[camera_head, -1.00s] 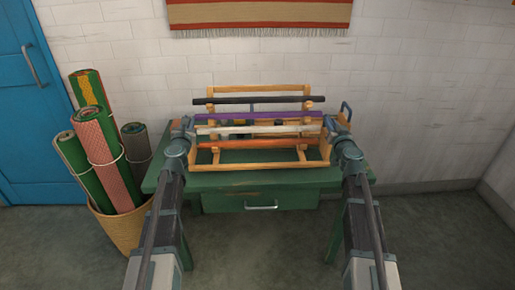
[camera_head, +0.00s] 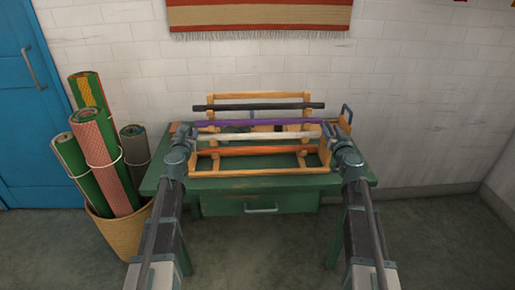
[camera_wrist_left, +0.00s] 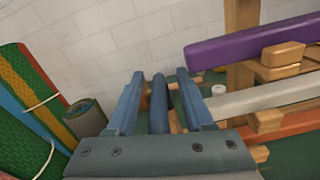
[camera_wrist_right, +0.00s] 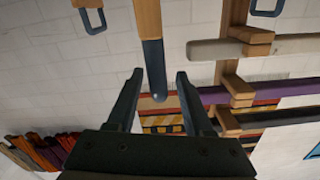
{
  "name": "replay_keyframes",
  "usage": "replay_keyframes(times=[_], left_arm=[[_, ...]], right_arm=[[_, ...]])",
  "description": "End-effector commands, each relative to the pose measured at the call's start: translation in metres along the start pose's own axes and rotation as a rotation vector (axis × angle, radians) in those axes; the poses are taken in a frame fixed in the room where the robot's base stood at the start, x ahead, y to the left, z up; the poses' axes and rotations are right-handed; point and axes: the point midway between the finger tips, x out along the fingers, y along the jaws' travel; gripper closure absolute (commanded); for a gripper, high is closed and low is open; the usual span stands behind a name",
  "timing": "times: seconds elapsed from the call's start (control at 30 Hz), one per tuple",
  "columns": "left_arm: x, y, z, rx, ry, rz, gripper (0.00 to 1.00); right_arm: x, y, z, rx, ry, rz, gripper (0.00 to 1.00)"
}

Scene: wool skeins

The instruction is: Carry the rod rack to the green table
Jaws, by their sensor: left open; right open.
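The rod rack (camera_head: 262,96), a wooden frame holding black, purple, white and orange rods, stands on the green table (camera_head: 240,184). My left gripper (camera_head: 182,133) is at the rack's left end. In the left wrist view its open fingers (camera_wrist_left: 160,82) stand either side of a dark blue handle (camera_wrist_left: 161,108), with gaps showing. My right gripper (camera_head: 338,136) is at the right end. In the right wrist view its open fingers (camera_wrist_right: 158,74) have a blue-tipped handle (camera_wrist_right: 154,70) between them. Whether the fingers touch the handles is unclear.
A wicker basket (camera_head: 121,232) of rolled rugs stands left of the table, by a blue door (camera_head: 22,110). A white brick wall (camera_head: 420,90) is close behind. A blue handle (camera_head: 346,113) shows behind the rack's right side. Floor right of the table is clear.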

Motion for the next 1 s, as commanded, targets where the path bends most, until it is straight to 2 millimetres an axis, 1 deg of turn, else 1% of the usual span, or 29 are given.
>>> replay_keyframes(times=[0.17, 0.27, 0.5, 0.6, 0.73, 0.87, 1.0], left_arm=[[-0.022, 0.0, 0.0, 0.0, 0.0, 0.0, 0.48], [-0.04, 0.0, 0.0, 0.0, 0.0, 0.0, 0.48], [-0.09, -0.001, 0.0, 0.0, 0.0, -0.001, 0.48], [-0.106, -0.001, 0.0, 0.0, 0.0, -0.001, 0.48], [-0.116, -0.001, 0.0, 0.0, 0.0, -0.002, 0.48], [-0.117, -0.001, 0.0, 0.0, 0.0, -0.002, 0.48], [-0.116, -0.001, 0.0, 0.0, 0.0, -0.002, 0.48]], right_arm=[[0.0, 0.0, 0.0, 0.0, 0.0, 0.001, 0.48], [0.0, 0.0, 0.0, 0.0, 0.0, 0.001, 0.48], [0.0, 0.001, 0.0, 0.0, 0.0, 0.001, 0.48], [0.0, 0.001, 0.0, 0.0, 0.0, 0.001, 0.48], [0.0, 0.001, 0.0, 0.0, 0.0, 0.001, 0.48], [0.0, 0.0, 0.0, 0.0, 0.0, 0.001, 0.48], [-0.005, 0.0, 0.0, 0.0, 0.0, 0.001, 0.48]])
